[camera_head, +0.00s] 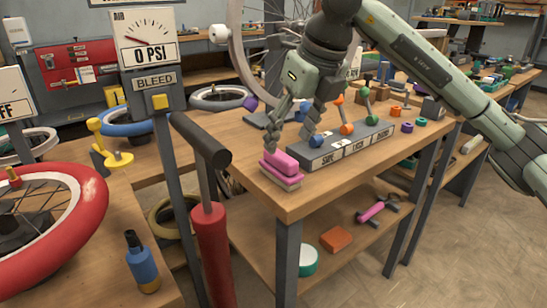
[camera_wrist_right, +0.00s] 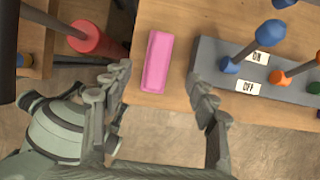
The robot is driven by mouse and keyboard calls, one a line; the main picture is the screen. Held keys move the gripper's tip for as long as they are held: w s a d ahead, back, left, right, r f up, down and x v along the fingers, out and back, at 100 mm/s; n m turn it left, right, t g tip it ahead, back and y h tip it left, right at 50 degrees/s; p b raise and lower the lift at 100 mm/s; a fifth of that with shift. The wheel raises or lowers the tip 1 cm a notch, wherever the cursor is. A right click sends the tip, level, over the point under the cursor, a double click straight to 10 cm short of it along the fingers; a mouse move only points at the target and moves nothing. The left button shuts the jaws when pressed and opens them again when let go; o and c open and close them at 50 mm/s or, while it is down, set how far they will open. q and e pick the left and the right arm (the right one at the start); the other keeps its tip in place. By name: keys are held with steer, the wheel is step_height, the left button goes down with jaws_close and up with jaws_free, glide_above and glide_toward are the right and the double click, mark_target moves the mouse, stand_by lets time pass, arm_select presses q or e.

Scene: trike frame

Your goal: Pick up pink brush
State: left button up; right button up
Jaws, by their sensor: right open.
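The pink brush (camera_head: 283,163) is a pink block with a paler layer underneath. It lies on the wooden bench top near its front left corner. It also shows in the right wrist view as a pink bar (camera_wrist_right: 157,62). My right gripper (camera_head: 290,143) is over the bench close to the brush, with its fingers spread and pointing down. In the wrist view its fingers (camera_wrist_right: 160,80) are on either side of the brush's line with gaps at both sides, and nothing is held. In the head view one finger overlaps the back of the brush. My left gripper is not in view.
A grey lever panel (camera_head: 345,146) with coloured knobs stands right of the brush, near one finger. A red pump (camera_head: 212,250) and a gauge post (camera_head: 150,60) stand left of the bench. An orange block (camera_head: 336,239) is on the lower shelf.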

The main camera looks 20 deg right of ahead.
mark_target(282, 155)
steer(key=shift+w+a+f, duration=0.1)
steer(key=shift+f, duration=0.5)
steer(key=shift+w+a+f, duration=0.1)
steer(key=shift+f, duration=0.5)
steer(key=x, duration=0.4)
steer(key=shift+w+a+f, duration=0.1)
steer(key=shift+w+f, duration=0.05)
steer(key=shift+f, duration=0.15)
steer(key=c, duration=1.3)
